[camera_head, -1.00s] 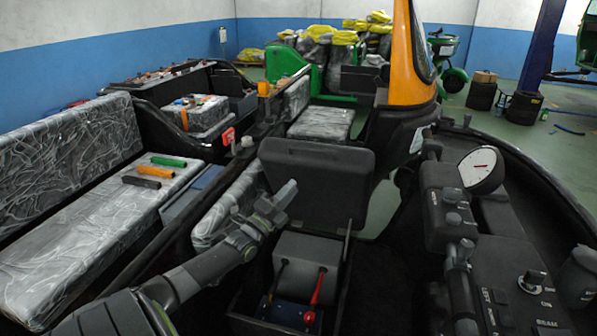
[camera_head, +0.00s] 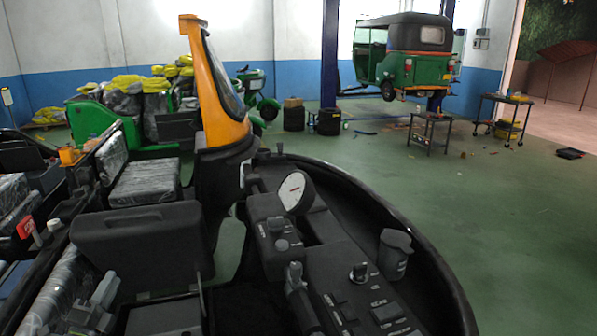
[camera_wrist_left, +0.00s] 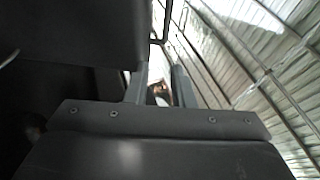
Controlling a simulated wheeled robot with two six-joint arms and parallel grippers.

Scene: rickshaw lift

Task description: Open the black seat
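The black seat (camera_head: 140,240) stands raised and tilted up at the left of the head view. The top of a grey box (camera_head: 165,318) shows below it. My left gripper (camera_head: 106,290) is at the lower left, just in front of the seat's lower left part; I cannot tell if they touch. In the left wrist view, the two grey fingers (camera_wrist_left: 160,88) are apart with nothing clearly between them. A dark panel, probably the seat's underside (camera_wrist_left: 75,35), fills the upper left there.
A black console (camera_head: 330,270) with a round gauge (camera_head: 292,190) and knobs stands right of the seat. An orange pillar (camera_head: 215,85) rises behind. The green floor (camera_head: 500,230) at right is mostly clear.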

